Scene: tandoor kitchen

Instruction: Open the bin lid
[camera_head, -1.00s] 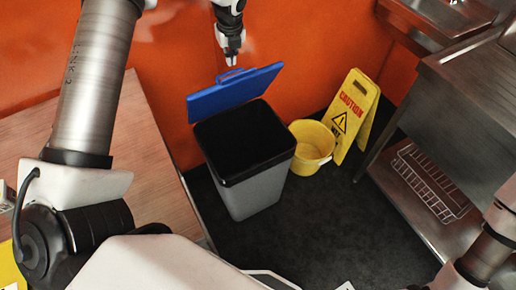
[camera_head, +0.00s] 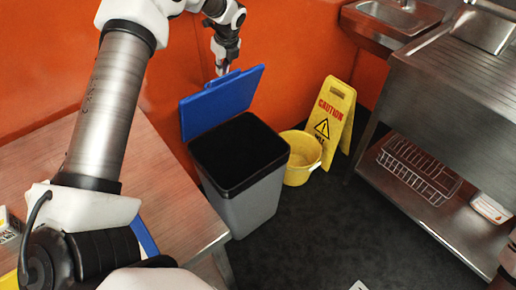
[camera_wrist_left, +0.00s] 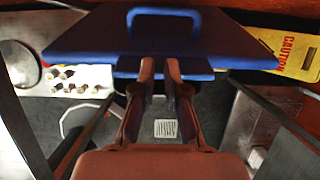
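The bin (camera_head: 240,197) is grey with a black rim and stands on the floor, its dark inside showing. Its blue lid (camera_head: 222,103) is raised, tilted up along the back left of the opening. The lid's handle (camera_head: 222,77) is on its upper edge. My left gripper (camera_head: 221,71) points down at the handle, behind the lid's upper edge; contact is unclear. In the left wrist view the two fingertips (camera_wrist_left: 160,68) are a narrow gap apart in front of the blue lid (camera_wrist_left: 230,45), with nothing seen between them.
A yellow bucket (camera_head: 302,158) and a yellow caution sign (camera_head: 331,118) stand right of the bin. A wooden table (camera_head: 150,172) is on the left, a steel counter (camera_head: 440,95) on the right. An orange wall is behind.

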